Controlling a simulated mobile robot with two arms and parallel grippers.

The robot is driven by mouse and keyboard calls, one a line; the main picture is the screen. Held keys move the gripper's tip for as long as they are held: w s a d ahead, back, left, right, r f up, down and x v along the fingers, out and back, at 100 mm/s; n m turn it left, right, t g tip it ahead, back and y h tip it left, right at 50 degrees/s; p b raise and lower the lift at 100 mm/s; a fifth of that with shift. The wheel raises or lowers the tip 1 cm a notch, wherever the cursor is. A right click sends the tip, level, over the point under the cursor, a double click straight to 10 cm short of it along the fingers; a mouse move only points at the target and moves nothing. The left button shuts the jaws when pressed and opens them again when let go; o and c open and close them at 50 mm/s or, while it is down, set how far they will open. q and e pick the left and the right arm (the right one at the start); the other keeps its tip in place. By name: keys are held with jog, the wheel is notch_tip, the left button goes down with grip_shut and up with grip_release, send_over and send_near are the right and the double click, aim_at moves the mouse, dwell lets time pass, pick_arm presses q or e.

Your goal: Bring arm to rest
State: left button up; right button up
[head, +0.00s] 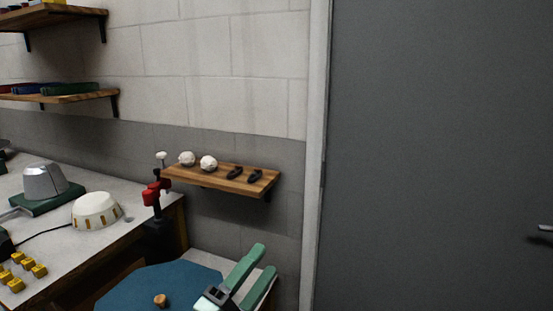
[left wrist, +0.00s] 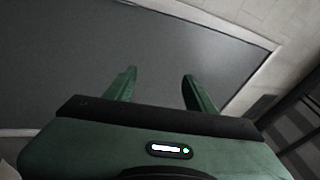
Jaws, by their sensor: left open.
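My left gripper (head: 266,259) shows at the bottom of the head view, with two green fingers spread apart and pointing up and right. In the left wrist view its fingers (left wrist: 159,75) are also apart, with nothing between them. Beyond them in that view is a broad dark grey panel. In the head view the gripper overlaps the right part of a blue flat surface (head: 135,290) that bears a small brown piece (head: 160,300). Whether the gripper touches that surface cannot be told. My right gripper is not in view.
A wooden wall shelf (head: 218,180) holds two white balls and two dark pieces. The workbench (head: 60,243) at left bears a metal form (head: 44,181), a cream dome (head: 96,210) and yellow blocks. A red clamp-like tool (head: 151,194) stands at its corner. A grey door (head: 430,140) fills the right.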

pick_arm(q)
jog(key=s+a+f+n+g+y, duration=0.2)
jog(key=s+a+f+n+y, duration=0.1)
jog(key=a+f+n+y, duration=0.5)
jog(key=s+a+f+n+g+y, duration=0.25)
jog(key=a+f+n+y, duration=0.25)
jog(key=a+f+n, duration=0.35)
jog(key=s+f+n+g, duration=0.3)
jog(key=s+f+g, duration=0.3)
jog(key=s, duration=0.5)
jog(key=s+f+n+g, duration=0.3)
jog(key=s+f+g, duration=0.1)
jog(key=s+f, duration=0.6)
notch_tip(320, 180, down, 23)
jog(key=s+g+p, duration=0.1)
jog(key=s+a+f, duration=0.2)
jog(key=s+f, duration=0.6)
jog(key=s+a+f+g, duration=0.1)
jog(key=s+f, duration=0.7)
jog(key=s, duration=0.1)
jog(key=shift+s+a+m+p, duration=0.15)
jog(key=shift+a+m+p, duration=0.25)
jog(key=shift+m+p, duration=0.05)
jog(key=shift+g, duration=0.25)
